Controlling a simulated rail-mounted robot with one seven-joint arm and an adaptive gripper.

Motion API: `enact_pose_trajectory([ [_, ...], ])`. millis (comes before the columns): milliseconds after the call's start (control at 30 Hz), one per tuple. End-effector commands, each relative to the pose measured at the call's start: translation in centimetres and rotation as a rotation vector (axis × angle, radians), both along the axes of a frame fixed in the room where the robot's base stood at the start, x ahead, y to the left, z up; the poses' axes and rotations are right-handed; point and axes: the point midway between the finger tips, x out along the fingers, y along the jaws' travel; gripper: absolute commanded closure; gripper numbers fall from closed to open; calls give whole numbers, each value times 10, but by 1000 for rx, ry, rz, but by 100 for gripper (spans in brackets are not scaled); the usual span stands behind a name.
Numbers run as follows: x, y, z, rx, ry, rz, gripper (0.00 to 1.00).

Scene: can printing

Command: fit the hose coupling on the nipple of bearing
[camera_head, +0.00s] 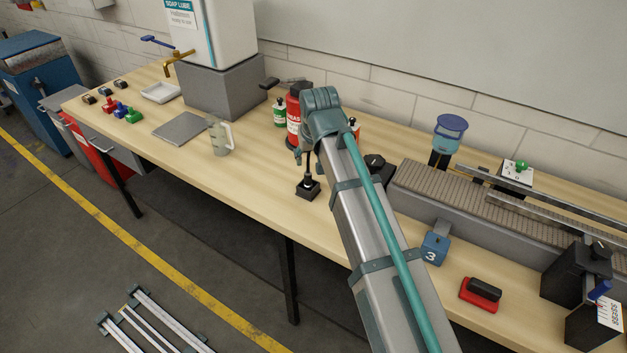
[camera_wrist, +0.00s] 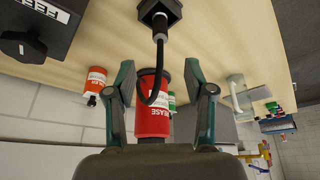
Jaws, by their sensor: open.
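A red grease can (camera_wrist: 152,108) stands on the workbench, and it also shows in the head view (camera_head: 293,118), partly behind my arm. A black hose (camera_wrist: 158,65) loops from the can toward a small black block (camera_wrist: 160,10), which sits nearer the front edge in the head view (camera_head: 308,189). The hose's coupling end seems to sit at this block, but its detail is too small to tell. My gripper (camera_wrist: 160,76) is open, its fingers apart on either side of the hose and can in the picture; nothing is gripped. I cannot pick out the bearing or its nipple.
A black labelled box (camera_wrist: 38,28) and an orange can (camera_wrist: 95,82) are near my gripper. A green can (camera_head: 279,112) stands beside the grease can. A pitcher (camera_head: 220,138) is to the left, a conveyor (camera_head: 440,190) to the right. Bench front is clear left of the block.

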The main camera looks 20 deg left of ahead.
Motion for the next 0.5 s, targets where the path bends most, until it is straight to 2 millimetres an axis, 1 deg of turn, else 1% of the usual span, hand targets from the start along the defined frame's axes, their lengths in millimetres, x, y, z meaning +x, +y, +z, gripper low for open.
enact_pose_trajectory([
  [300,13,8,-36,-1,2,-1,47],
  [400,15,10,-44,-1,2,-1,47],
  [500,17,10,-47,0,0,-1,47],
])
